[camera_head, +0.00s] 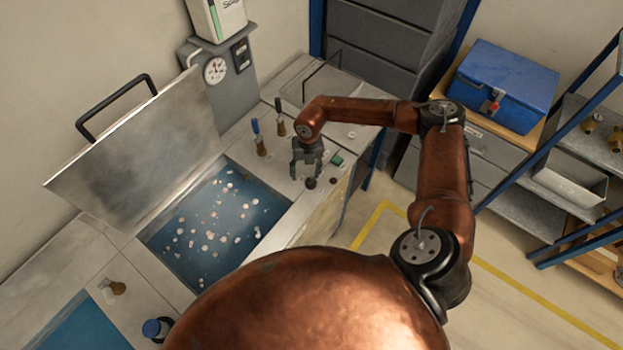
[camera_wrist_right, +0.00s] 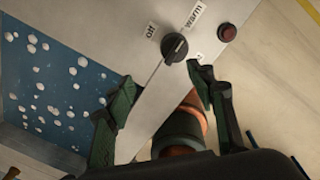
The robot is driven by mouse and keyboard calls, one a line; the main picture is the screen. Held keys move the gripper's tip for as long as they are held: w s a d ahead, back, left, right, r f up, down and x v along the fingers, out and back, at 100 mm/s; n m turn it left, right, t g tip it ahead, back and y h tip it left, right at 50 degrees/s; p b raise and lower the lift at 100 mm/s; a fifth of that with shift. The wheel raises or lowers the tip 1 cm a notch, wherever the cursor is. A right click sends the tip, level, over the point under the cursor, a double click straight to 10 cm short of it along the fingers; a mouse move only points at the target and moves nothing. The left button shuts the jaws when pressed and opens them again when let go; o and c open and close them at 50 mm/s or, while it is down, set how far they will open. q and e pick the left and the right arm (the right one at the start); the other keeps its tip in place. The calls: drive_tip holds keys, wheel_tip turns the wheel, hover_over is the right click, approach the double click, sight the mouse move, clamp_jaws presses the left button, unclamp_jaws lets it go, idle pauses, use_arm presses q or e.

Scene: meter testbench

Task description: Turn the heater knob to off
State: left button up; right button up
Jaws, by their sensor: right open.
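The heater knob (camera_wrist_right: 174,47) is a black dial on the pale bench top, with labels "off" (camera_wrist_right: 152,32) and "warm" (camera_wrist_right: 194,14) beside it and a partly hidden mark to its right. Its exact setting is hard to tell. In the head view the knob (camera_head: 310,183) sits just in front of my right gripper. My right gripper (camera_head: 308,165) is open and empty, pointing down near the knob. In the wrist view its green-black fingers (camera_wrist_right: 163,83) are spread, with the knob just beyond the fingertips and apart from them. My left gripper is not in view.
A red button (camera_wrist_right: 227,32) is near the knob. A water tank with pale floating balls (camera_head: 215,222) lies left, its metal lid (camera_head: 140,150) raised. Two valve handles (camera_head: 257,135) stand behind the gripper. A green button (camera_head: 336,160) is to its right.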

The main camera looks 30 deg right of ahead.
sight(311, 180)
drive_tip(key=shift+w+d+r+h, duration=0.15)
drive_tip(key=shift+d+h, duration=0.15)
drive_tip(key=shift+d, duration=0.7)
drive_tip(key=shift+d+f, duration=0.25)
wheel_tip(311, 180, down, 7)
drive_tip(key=shift+f+p, duration=0.1)
drive_tip(key=shift+p, duration=0.6)
drive_tip(key=shift+a, duration=0.1)
drive_tip(key=shift+c, duration=0.7)
drive_tip(key=c, duration=1)
